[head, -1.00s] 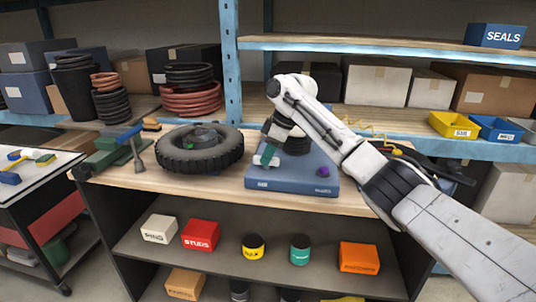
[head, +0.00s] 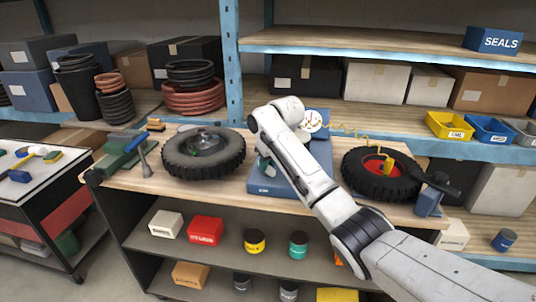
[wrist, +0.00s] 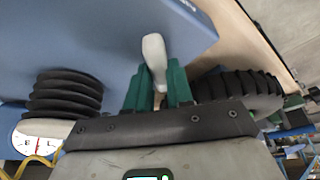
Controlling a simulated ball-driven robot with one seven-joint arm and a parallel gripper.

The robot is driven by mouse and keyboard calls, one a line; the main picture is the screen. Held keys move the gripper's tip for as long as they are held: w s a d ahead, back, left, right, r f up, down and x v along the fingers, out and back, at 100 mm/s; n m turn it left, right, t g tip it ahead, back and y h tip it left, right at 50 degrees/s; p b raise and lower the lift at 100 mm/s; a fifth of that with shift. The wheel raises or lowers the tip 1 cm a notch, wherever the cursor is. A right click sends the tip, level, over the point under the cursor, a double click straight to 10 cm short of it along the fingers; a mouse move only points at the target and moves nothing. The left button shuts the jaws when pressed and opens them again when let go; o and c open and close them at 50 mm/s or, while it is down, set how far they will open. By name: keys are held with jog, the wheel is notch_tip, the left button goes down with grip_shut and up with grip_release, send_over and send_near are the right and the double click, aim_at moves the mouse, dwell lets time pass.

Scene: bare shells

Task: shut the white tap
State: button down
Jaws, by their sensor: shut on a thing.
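The white tap (wrist: 153,52) shows in the wrist view as a pale lever at the blue unit (wrist: 85,35). My gripper (wrist: 158,85) has its green fingers on both sides of the lever and is shut on it. In the head view my gripper (head: 265,167) is partly hidden behind my arm, at the left side of the blue unit (head: 262,187) on the workbench. The tap itself is hidden there. How far the lever is turned I cannot tell.
A tyre (head: 177,160) lies left of the blue unit, and a tyre with a red hub (head: 360,187) lies right. A round white gauge (head: 314,120) stands behind my arm. Black bellows (wrist: 62,97) show in the wrist view.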

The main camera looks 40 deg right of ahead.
jog(key=m+p, duration=0.1)
jog(key=m, duration=0.1)
jog(key=m+h+p, duration=0.1)
jog(key=m, duration=0.1)
jog(key=shift+w+a+m+g+h, duration=0.1)
jog(key=shift+a+m+g+h, duration=0.1)
jog(key=shift+m+g+h, duration=0.1)
jog(key=m+g+h, duration=0.1)
jog(key=m, duration=0.3)
jog(key=shift+p, duration=0.35)
jog(key=shift+m, duration=0.3)
jog(key=c, duration=1)
grip_release()
jog(key=shift+r, duration=0.1)
jog(key=b+v, duration=0.1)
jog(key=v, duration=0.9)
jog(key=shift+a+r+b, duration=0.25)
jog(key=shift+a+b, duration=0.05)
jog(key=shift+b, duration=0.05)
